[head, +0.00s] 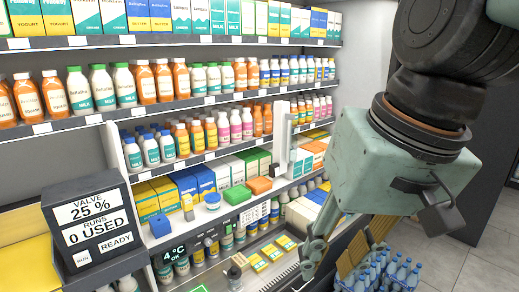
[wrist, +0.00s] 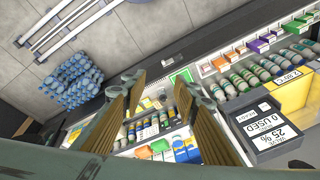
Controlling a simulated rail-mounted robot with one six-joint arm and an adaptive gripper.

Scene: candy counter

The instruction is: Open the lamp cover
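I cannot pick out a lamp cover for certain in either view. A white upright panel with a small pale box (head: 281,135) on its edge stands between the shelf sections in the head view, but I cannot tell whether it is the lamp cover. My gripper (head: 338,257) hangs at the right of the head view, pointing down in front of the lower shelves. In the wrist view my gripper (wrist: 158,90) has its two brown-padded fingers spread well apart. Nothing is held between them, and the lower shelf goods show beyond the gap.
Shelves of bottles and cartons (head: 130,85) fill the left and middle. A dark display box (head: 90,225) reads "VALVE 25 %", "0 USED" and "READY". A "4 °C" display (head: 174,253) sits on the lower shelf front. Blue bottles (head: 385,272) stand on the floor. Tiled floor (head: 445,262) is clear at right.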

